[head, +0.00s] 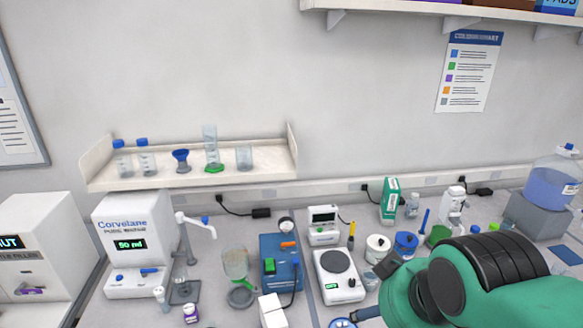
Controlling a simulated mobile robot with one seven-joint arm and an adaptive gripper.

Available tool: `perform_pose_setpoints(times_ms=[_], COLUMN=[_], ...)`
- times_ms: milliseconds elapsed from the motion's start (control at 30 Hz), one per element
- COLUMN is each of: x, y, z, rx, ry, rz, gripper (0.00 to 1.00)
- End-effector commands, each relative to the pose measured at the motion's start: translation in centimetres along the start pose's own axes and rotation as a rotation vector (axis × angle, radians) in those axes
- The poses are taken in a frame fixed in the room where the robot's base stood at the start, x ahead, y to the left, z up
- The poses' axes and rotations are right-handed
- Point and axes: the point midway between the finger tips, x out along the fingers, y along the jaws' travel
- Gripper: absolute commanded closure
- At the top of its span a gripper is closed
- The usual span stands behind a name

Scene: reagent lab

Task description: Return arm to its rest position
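Part of my arm, a green link with black joint covers, fills the lower right of the head view, over the front right of the bench. My gripper does not show in this view, so its opening and anything in it cannot be seen. The arm hides part of the bench and the items behind it.
The bench holds a Corvelane dispenser (127,245), a blue device (281,262), a balance (338,275), a white jar (377,248) and a blue-capped container (405,244) close to my arm. A wall shelf (262,177) holds glassware. A large bottle (552,184) stands at right.

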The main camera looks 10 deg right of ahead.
Motion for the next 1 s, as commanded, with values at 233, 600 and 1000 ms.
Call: perform_pose_setpoints(times_ms=[233, 600, 1000], x=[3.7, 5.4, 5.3], y=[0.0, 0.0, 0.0], z=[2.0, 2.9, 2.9], rx=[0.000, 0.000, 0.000], ry=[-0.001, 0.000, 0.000], rz=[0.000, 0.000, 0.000], gripper=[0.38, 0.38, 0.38])
